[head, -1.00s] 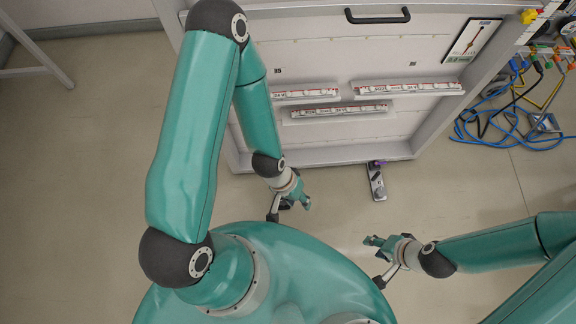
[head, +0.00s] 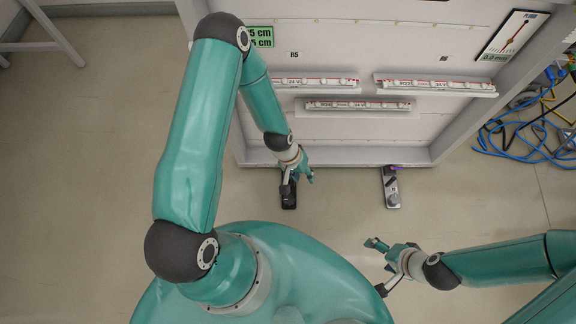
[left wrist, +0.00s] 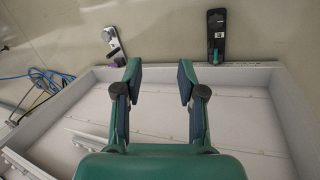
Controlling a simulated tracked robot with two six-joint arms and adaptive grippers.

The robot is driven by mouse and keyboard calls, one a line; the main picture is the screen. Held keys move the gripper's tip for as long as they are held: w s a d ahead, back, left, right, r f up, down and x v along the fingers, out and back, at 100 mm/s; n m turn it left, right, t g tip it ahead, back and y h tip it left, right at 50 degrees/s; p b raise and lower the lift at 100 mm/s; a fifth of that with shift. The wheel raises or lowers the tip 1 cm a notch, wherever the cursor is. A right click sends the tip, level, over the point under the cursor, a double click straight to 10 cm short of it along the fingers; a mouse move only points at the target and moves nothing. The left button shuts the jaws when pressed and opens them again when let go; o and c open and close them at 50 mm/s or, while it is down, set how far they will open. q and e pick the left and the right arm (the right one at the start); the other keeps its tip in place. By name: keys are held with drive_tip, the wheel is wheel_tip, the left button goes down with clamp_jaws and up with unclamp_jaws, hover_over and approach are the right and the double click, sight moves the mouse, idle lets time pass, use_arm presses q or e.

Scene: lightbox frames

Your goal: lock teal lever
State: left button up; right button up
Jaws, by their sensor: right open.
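The teal lever (left wrist: 217,45) shows as a small teal part on a black latch (left wrist: 216,22) at the top right of the left wrist view. In the head view the black latch (head: 289,199) lies at the near edge of the lightbox frame, partly covered by my left gripper (head: 304,174); the teal lever cannot be made out there. In the left wrist view my left gripper (left wrist: 160,77) is open, with nothing between its fingers and apart from the lever. My right gripper (head: 376,246) is open and empty, below a grey latch with a purple lever.
The grey latch (head: 391,190) with its purple part (left wrist: 108,34) stands right of the black one. The lightbox frame (head: 350,156) carries several white light strips (head: 435,85). Blue and yellow cables (head: 520,140) lie at far right.

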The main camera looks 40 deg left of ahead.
use_arm(q)
drive_tip(key=w+a+f+n+b, duration=0.1)
drive_tip(key=w+a+f+b, duration=0.2)
drive_tip(key=a+f+b, duration=0.4)
drive_tip(key=w+a+f+n+y+b, duration=0.1)
drive_tip(key=w+a+f+b, duration=0.2)
drive_tip(key=f, duration=0.7)
drive_tip(key=w+a+f+n+b, duration=0.1)
drive_tip(key=w+a+f+b, duration=0.1)
drive_tip(key=a+f+b, duration=0.4)
drive_tip(key=shift+t, duration=0.3)
drive_tip(key=b+x, duration=0.1)
drive_tip(key=x, duration=0.5)
drive_tip(key=a+b+x, duration=0.1)
drive_tip(key=x, duration=0.5)
drive_tip(key=b+x, duration=0.1)
drive_tip(key=x, duration=0.5)
drive_tip(key=shift+w+a+f+b, duration=0.1)
drive_tip(key=shift+a+f+b, duration=0.25)
drive_tip(key=shift+f+b, duration=0.05)
use_arm(e)
wheel_tip(320, 180, down, 23)
use_arm(q)
clamp_jaws()
drive_tip(key=shift+d, duration=0.15)
use_arm(e)
drive_tip(key=shift+f, duration=0.15)
